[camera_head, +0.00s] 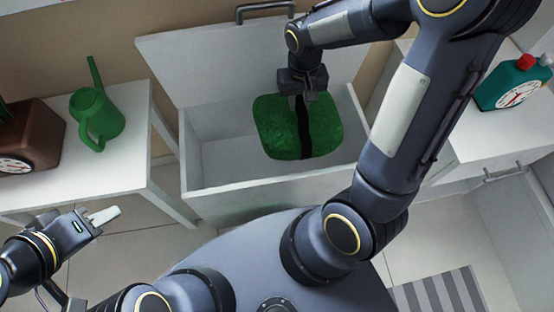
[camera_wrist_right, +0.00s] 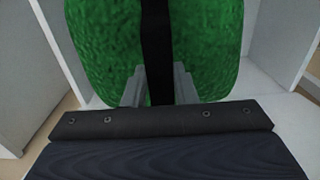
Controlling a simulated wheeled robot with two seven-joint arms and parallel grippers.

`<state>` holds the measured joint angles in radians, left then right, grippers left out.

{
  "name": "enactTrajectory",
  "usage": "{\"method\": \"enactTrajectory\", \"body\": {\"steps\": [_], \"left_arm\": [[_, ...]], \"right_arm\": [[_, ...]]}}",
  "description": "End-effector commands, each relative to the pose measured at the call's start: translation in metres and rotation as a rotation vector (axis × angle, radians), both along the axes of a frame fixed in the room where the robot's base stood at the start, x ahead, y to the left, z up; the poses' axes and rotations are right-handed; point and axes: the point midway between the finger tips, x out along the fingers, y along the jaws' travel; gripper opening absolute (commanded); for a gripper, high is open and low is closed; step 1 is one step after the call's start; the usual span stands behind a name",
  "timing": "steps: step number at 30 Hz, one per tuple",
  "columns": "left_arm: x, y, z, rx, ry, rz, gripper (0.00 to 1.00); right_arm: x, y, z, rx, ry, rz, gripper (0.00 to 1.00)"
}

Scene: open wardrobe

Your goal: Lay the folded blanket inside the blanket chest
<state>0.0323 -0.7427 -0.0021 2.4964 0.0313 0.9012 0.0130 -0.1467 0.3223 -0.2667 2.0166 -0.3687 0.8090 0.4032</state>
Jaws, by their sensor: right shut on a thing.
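The folded blanket (camera_head: 272,128) is green with a dark band across its middle. In the head view it shows within the outline of the open white blanket chest (camera_head: 255,187), whose lid (camera_head: 165,65) stands raised at the back. My right gripper (camera_head: 303,99) comes down from above and is shut on the blanket at the dark band. In the right wrist view the blanket (camera_wrist_right: 100,45) fills the middle, with both fingers at the band. I cannot tell whether the blanket touches the chest floor. My left gripper (camera_head: 108,216) is away at the lower left; its fingertips look close together.
A white table (camera_head: 125,165) on the left holds a green watering can (camera_head: 97,112) and a brown box with a dial (camera_head: 30,140). A white cabinet (camera_head: 480,140) on the right bears a teal bottle with a red cap (camera_head: 510,85). A striped mat (camera_head: 440,295) lies on the floor.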

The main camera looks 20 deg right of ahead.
Motion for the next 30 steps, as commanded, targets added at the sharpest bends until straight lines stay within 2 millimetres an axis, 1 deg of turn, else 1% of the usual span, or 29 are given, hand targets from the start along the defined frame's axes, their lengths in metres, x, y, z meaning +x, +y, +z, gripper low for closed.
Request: {"method": "enactTrajectory", "body": {"steps": [1,2,5,6,21,25,27,30], "left_arm": [[0.000,0.000,-0.006,0.000,0.000,0.000,0.36],[0.000,0.000,-0.008,0.000,0.000,0.000,0.36],[0.000,0.000,-0.019,0.000,0.000,0.000,0.36],[0.000,0.000,-0.023,0.000,0.000,0.000,0.36],[0.000,0.000,-0.078,0.000,0.000,0.000,0.36],[0.000,0.000,-0.089,0.000,0.000,0.000,0.36],[0.000,0.000,-0.092,0.000,0.000,0.000,0.36],[0.000,0.000,-0.095,0.000,0.000,0.000,0.36]], "right_arm": [[-0.001,0.000,-0.010,0.000,0.003,-0.001,0.00],[-0.001,0.000,-0.016,-0.001,0.005,-0.001,0.00],[-0.002,0.000,-0.043,-0.001,0.008,-0.001,0.00],[-0.002,0.000,-0.054,-0.001,0.008,-0.001,0.00],[-0.001,0.000,-0.189,0.000,0.005,0.000,0.00],[-0.001,0.000,-0.217,-0.001,0.004,0.000,0.00],[-0.001,0.000,-0.226,0.000,0.003,0.001,0.00],[0.000,0.000,-0.233,0.000,0.000,0.000,0.00]]}}
